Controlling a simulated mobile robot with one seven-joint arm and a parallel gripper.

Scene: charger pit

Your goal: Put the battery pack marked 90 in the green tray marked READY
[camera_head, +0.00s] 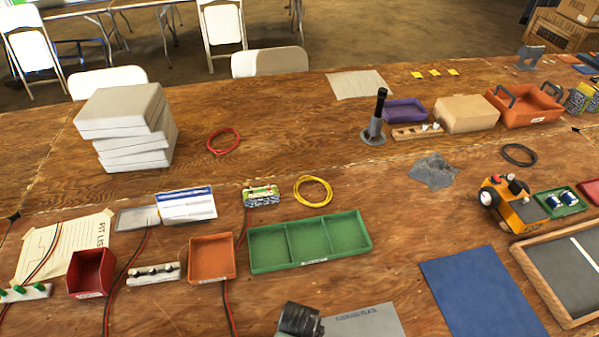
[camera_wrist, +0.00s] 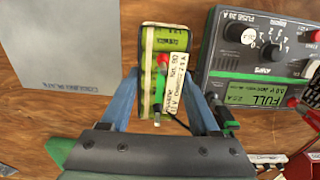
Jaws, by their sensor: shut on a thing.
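In the wrist view, my gripper (camera_wrist: 162,82) has its blue fingers closed on both sides of a green battery pack (camera_wrist: 152,42). A cream tag on the pack appears to read No. 90. I cannot tell whether the pack is lifted off the table. In the head view, a long green tray (camera_head: 312,263) with three compartments stands at the middle of the table. It looks empty, and the label on its front is too small to read. The pack and fingertips do not show clearly in the head view.
A dark charger (camera_wrist: 262,66) with knobs and a screen reading FULL stands right of the pack. A grey plate (camera_wrist: 65,45) lies left. An orange tray (camera_head: 211,271) and yellow cable coil (camera_head: 313,178) are near the green tray. A blue mat (camera_head: 482,292) lies right.

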